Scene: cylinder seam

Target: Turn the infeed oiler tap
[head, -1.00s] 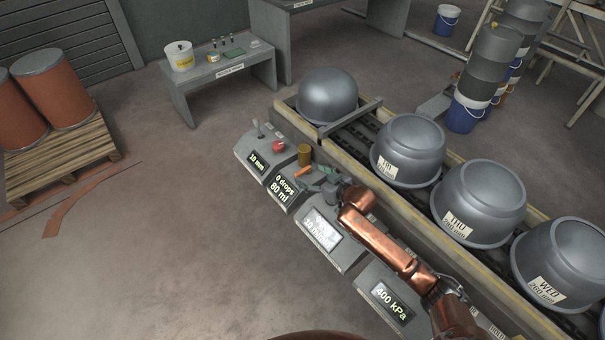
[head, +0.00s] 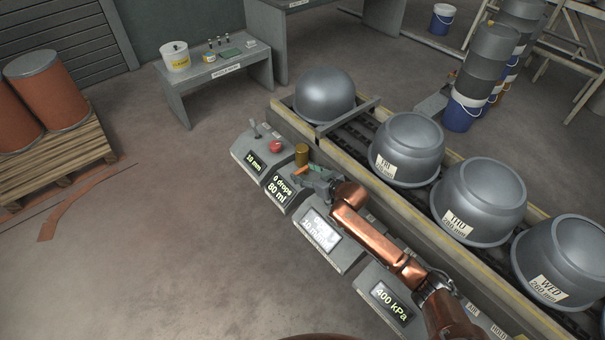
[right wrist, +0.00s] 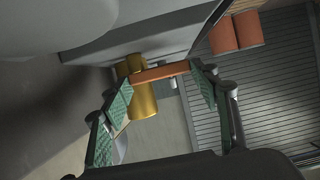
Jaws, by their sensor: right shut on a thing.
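The oiler is a brass cup (head: 302,152) on a grey console whose display (head: 280,188) reads "0 drops 80 ml". Its orange tap handle (head: 296,170) sticks out just below the cup. My right gripper (head: 304,175) is at the handle, coming from the lower right. In the right wrist view the orange handle (right wrist: 160,73) spans between the two green-padded fingers, which are shut on its ends. The brass cup (right wrist: 142,103) shows behind it. The gripper partly hides the handle's base. My left gripper is not in view.
A red button (head: 276,146) and a small lever (head: 254,128) stand on the neighbouring "10 mm" console. The conveyor (head: 352,153) with large grey pots (head: 408,148) runs close behind the consoles. A "400 kPa" console (head: 391,303) lies below my right arm.

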